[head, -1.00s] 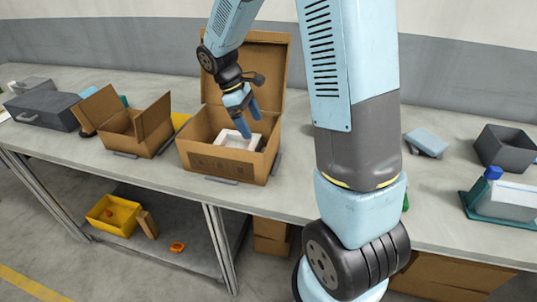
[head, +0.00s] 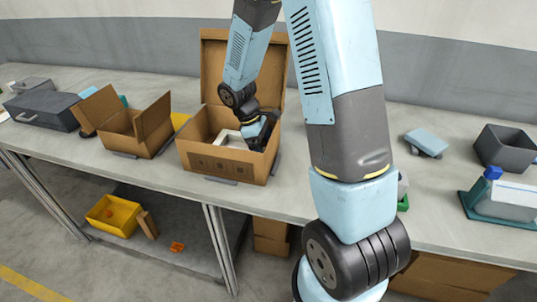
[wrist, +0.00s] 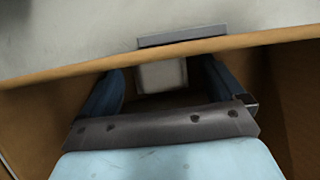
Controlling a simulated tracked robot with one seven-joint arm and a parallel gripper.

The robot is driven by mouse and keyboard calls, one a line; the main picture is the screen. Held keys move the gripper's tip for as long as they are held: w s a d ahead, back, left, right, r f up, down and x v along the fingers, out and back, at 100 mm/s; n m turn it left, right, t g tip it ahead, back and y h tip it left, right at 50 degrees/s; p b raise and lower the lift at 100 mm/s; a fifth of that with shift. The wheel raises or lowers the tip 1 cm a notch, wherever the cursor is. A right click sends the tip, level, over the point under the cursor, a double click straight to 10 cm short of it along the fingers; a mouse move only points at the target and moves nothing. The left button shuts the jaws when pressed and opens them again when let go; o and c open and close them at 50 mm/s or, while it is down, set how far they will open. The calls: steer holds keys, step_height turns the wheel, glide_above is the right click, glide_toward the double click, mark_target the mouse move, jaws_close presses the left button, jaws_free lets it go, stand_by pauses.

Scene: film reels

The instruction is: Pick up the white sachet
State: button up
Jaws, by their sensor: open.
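The large open cardboard box (head: 228,166) stands on the bench in the head view. My gripper (wrist: 162,88) is lowered into the box at its right side, jaws open, with one dark blue finger at each side in the wrist view. A pale, off-white object, seemingly the white sachet (wrist: 162,74), shows between the fingers below the box's rim. I cannot tell whether a finger touches it. In the head view, a white item with a raised edge (head: 226,139) lies in the box left of my gripper. The box's front wall hides the fingertips.
The box's raised lid (head: 217,70) stands behind my gripper, and its walls are close around it. A smaller open carton (head: 131,134) is to the left. Grey strips lie on the bench along the box, one seen in the wrist view (wrist: 182,36).

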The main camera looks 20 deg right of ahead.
steer(key=c, duration=1.1)
step_height(320, 180, up, 10)
stand_by(0.4)
